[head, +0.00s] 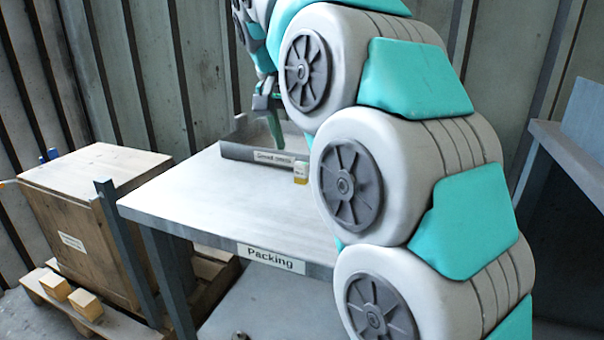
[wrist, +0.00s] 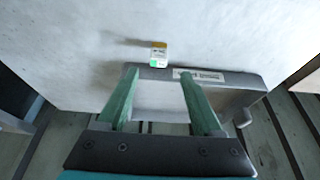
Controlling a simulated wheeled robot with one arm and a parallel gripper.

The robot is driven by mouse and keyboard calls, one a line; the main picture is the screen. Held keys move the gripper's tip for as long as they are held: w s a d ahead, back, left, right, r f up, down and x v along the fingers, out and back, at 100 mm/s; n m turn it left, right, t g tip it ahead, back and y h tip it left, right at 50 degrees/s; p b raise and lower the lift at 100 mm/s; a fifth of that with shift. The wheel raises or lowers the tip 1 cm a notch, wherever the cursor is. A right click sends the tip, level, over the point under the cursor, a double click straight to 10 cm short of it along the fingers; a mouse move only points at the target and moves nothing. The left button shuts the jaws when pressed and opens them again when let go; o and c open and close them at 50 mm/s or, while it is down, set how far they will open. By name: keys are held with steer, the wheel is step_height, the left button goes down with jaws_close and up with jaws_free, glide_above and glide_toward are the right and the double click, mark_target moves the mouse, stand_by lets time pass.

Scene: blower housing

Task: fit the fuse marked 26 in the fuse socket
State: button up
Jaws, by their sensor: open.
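A small fuse-like block (head: 300,173), white and yellow, stands on the table just outside the grey tray's front wall, beside my arm. In the wrist view the block (wrist: 159,54) shows a yellow end, dark print and a green end; I cannot read its number. My gripper (head: 277,140) is over the tray, with its green fingers pointing down. In the wrist view my gripper (wrist: 159,76) is open and empty. The block shows in line with the gap between the fingertips, a little beyond them. I see no fuse socket.
The grey tray (head: 235,152) has a front label; its wall (wrist: 220,70) crosses the wrist view beyond the fingers. The table (head: 190,192), labelled Packing, is otherwise clear on its visible left part. A wooden crate (head: 75,205) stands left of it. My arm hides the table's right side.

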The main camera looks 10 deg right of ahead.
mark_target(301, 163)
steer(key=shift+x, duration=2.55)
steer(key=shift+s, duration=0.2)
jaws_close()
